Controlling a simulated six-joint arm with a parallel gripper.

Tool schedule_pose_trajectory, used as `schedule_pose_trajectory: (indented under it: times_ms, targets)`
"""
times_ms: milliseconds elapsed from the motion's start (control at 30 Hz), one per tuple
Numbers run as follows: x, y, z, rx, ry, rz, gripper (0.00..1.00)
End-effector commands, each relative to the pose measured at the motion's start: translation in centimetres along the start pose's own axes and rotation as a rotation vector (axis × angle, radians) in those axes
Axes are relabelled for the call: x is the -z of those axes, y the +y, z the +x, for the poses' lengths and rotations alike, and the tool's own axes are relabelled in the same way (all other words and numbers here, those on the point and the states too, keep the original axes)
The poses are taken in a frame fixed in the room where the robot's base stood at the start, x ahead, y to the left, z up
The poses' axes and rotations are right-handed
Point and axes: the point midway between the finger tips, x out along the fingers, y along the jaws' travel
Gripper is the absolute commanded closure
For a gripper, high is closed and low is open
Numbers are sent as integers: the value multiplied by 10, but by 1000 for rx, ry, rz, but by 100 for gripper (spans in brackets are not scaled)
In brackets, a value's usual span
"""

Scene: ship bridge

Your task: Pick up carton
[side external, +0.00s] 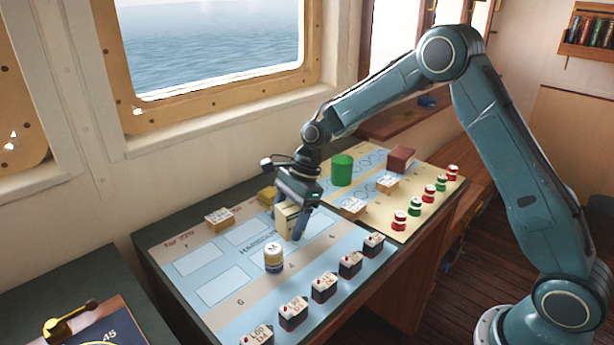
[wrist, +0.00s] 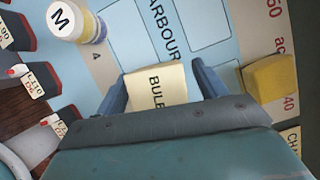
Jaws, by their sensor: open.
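A cream carton (side external: 285,220) stands on the blue chart marked HARBOUR, on the table in the side external view. In the wrist view the carton (wrist: 157,84) shows lettering that begins "BUL", and its lower part is hidden by my gripper body. My gripper (side external: 292,214) is low over the carton, pointing down. In the wrist view my gripper (wrist: 160,80) is open, with one blue finger on each side of the carton. A narrow gap shows by the fingers, but I cannot tell whether either one touches it.
A white and yellow jar (side external: 273,258) marked M stands close by, in front of the carton. A yellow block (side external: 267,195) lies behind it. Several dark ship-like blocks (side external: 324,287) line the front edge. A green cylinder (side external: 342,170) stands at the back right. Bare chart (side external: 205,255) lies left.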

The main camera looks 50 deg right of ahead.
Motion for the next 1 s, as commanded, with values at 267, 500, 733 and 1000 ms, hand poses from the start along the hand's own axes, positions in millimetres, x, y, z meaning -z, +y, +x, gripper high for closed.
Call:
schedule_pose_trajectory:
  times_ms: [267,500,733,1000]
  targets:
    - [0,0,6,0,0,0,29]
    - [0,0,5,0,0,0,29]
    - [0,0,5,0,0,0,59]
    - [0,0,5,0,0,0,79]
